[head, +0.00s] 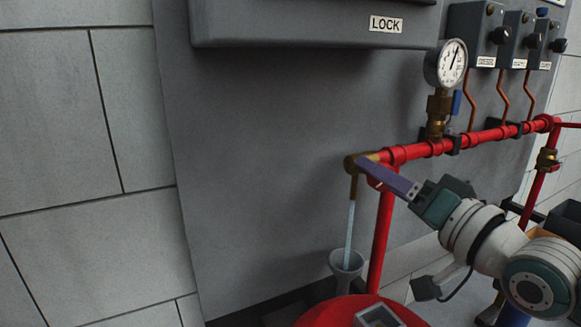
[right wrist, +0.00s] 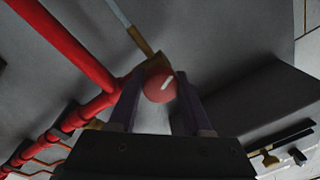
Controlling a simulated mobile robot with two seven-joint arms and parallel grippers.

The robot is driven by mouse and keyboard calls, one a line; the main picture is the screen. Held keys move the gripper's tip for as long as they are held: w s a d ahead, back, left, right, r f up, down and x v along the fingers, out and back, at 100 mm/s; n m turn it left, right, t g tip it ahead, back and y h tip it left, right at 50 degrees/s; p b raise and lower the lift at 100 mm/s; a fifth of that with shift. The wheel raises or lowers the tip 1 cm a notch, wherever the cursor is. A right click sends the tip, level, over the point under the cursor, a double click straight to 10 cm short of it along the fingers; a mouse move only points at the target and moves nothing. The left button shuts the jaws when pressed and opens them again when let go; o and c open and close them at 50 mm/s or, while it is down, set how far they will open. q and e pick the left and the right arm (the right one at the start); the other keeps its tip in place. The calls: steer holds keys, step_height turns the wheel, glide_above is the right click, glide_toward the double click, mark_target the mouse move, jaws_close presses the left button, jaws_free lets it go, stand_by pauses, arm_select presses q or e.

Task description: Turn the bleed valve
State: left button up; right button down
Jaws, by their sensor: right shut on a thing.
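The bleed valve (head: 357,163) is a brass fitting with a downward spout at the left end of the red pipe (head: 440,146). In the right wrist view its round red knob (right wrist: 160,88) with a white mark sits between my finger ends. My right gripper (head: 375,171) has its purple fingers at the valve, shut on the knob, which they mostly hide in the head view. A pale bluish stream (head: 350,225) runs from the spout down into a grey funnel (head: 346,265). My left gripper is not in view.
A pressure gauge (head: 447,64) stands on the pipe right of the valve. Switch boxes (head: 475,37) with copper tubes are at upper right. A grey cabinet (head: 300,22) labelled LOCK overhangs above. A red rounded object (head: 335,312) is below.

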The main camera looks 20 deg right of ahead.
steer(key=n+p, duration=0.1)
steer(key=n, duration=0.5)
steer(key=shift+r+y, duration=0.15)
steer(key=shift+y, duration=0.15)
steer(key=shift+n, duration=0.4)
steer(key=shift+c, duration=1.8)
jaws_free()
steer(key=shift+s, duration=0.1)
steer(key=s+d, duration=0.1)
steer(key=s, duration=0.8)
steer(key=shift+s+d+f+p, duration=0.2)
steer(key=shift+s+f+p, duration=0.1)
steer(key=shift+s, duration=0.05)
